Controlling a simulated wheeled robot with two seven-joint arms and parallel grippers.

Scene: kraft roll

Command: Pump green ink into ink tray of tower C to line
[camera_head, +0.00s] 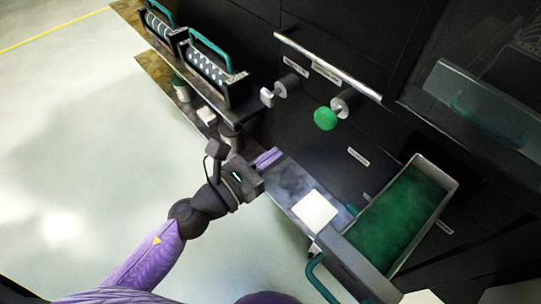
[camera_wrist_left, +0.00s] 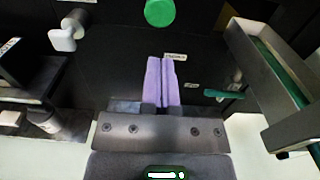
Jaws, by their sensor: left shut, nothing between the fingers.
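The ink tray (camera_head: 448,187) is a long grey trough at the right of the head view. Green ink (camera_head: 398,220) covers its floor; I cannot make out a fill line. Part of the tray (camera_wrist_left: 248,60) shows at the right of the left wrist view. A round green knob (camera_head: 325,118) sticks out from the dark panel, and it shows at the top of the left wrist view (camera_wrist_left: 160,12). My left gripper (camera_head: 274,155) is shut and empty, its purple fingers together (camera_wrist_left: 161,62), apart from the green knob and below it in the picture. My right gripper is out of view.
A white-handled knob (camera_head: 267,97) sits left of the green one, below a metal rail (camera_head: 327,67). Rollers with teal handles (camera_head: 207,68) stand on a dark shelf at upper left. A white square pad (camera_head: 315,209) lies beside the tray. Open floor lies left.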

